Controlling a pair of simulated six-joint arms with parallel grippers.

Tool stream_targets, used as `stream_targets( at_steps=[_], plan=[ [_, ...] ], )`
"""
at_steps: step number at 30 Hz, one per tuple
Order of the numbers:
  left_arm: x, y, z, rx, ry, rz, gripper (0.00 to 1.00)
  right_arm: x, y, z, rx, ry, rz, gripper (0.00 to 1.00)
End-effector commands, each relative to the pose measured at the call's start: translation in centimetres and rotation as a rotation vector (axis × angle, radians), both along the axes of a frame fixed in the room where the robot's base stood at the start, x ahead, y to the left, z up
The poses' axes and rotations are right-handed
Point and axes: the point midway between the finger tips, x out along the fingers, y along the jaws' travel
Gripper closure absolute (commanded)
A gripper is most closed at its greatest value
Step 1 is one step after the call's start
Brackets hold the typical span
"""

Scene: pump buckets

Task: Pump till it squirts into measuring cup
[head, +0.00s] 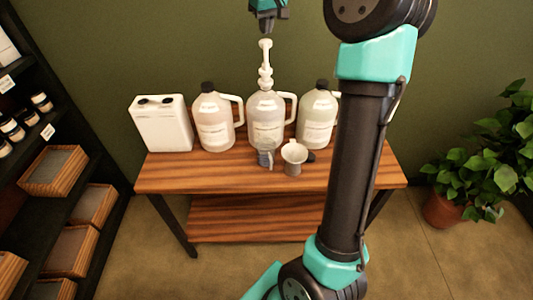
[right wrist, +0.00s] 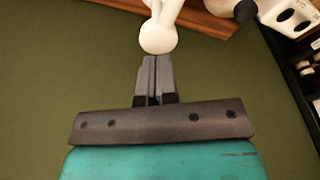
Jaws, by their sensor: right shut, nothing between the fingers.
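A clear jug (head: 266,118) with a handle stands on the wooden table, with a tall white pump (head: 265,65) upright in its neck. Two small vessels stand in front of it: a small greyish clear one (head: 265,158) and a pale wide-mouthed cup (head: 294,156). I cannot tell which is the measuring cup. My right gripper (head: 268,28) is shut and empty just above the pump top. In the right wrist view, its closed fingertips (right wrist: 153,60) point at the white pump head (right wrist: 158,38); I cannot tell whether they touch. My left gripper is not in view.
Jugs with black caps stand left (head: 215,122) and right (head: 317,118) of the pump jug. A white canister (head: 162,125) stands at the left end of the table (head: 165,177). A dark shelf with baskets is at left, a potted plant (head: 480,160) at right.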

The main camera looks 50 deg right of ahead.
Motion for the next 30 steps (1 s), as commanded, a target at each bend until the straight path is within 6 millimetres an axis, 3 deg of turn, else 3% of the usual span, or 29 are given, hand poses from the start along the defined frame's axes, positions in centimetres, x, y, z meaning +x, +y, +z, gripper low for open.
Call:
stream_targets(
  at_steps=[11,24,30],
  plan=[
    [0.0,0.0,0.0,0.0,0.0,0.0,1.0,0.0,0.0,0.3,-0.001,-0.002,0.0,1.0],
    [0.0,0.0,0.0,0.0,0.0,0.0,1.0,0.1,0.0,4.1,-0.001,-0.003,0.0,1.0],
    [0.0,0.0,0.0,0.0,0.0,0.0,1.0,0.0,0.0,5.0,0.0,-0.001,0.0,1.0]
  ],
)
